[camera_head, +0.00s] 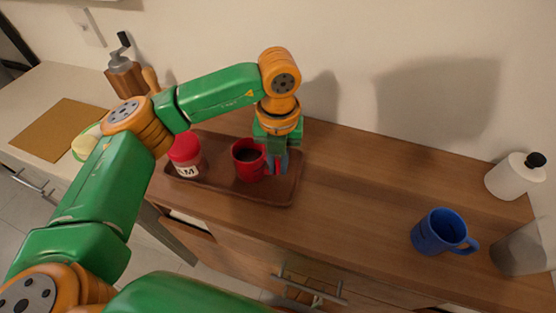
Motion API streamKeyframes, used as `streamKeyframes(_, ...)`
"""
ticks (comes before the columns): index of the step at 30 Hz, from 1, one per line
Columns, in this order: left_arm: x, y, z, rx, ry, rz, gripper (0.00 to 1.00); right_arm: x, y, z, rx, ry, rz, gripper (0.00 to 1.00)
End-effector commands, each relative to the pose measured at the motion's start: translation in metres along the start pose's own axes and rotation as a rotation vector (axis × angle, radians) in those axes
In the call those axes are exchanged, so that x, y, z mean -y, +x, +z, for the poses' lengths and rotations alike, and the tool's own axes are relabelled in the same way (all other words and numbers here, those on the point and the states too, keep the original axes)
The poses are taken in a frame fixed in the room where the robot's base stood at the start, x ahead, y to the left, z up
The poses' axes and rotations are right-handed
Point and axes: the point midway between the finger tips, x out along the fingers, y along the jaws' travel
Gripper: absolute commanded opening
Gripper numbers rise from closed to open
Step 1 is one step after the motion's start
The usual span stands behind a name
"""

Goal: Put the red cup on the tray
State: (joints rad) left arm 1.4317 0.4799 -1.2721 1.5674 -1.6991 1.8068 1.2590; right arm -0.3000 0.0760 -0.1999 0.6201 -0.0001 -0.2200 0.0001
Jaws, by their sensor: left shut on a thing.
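The red cup (246,169) is upright, with something dark inside, at the brown tray (284,190) on the wooden counter. I cannot tell whether its base touches the tray. My left gripper (277,168) points down at the cup's right side and is shut on it; its fingers partly hide that side of the cup. My right gripper is not in view.
A red-lidded jar (185,156) stands on the tray's left part. A blue mug (440,232), a white bottle (515,178) and a grey container (522,250) stand at the right. A grinder (125,75) stands back left. The counter between tray and blue mug is clear.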

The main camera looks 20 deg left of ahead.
Motion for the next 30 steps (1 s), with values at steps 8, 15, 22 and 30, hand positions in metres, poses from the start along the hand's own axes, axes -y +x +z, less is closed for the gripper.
streamKeyframes(8,0.0,0.002,0.0,0.0,0.0,0.0,0.46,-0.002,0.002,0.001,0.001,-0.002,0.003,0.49)
streamKeyframes(15,0.0,-0.005,0.0,0.001,0.0,-0.001,0.46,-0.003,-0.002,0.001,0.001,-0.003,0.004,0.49)
streamKeyframes(22,0.001,-0.047,0.001,0.005,-0.001,-0.004,0.46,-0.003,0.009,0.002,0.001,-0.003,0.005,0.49)
streamKeyframes(30,0.0,-0.11,0.0,0.003,-0.001,-0.001,0.46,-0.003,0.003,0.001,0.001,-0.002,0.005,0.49)
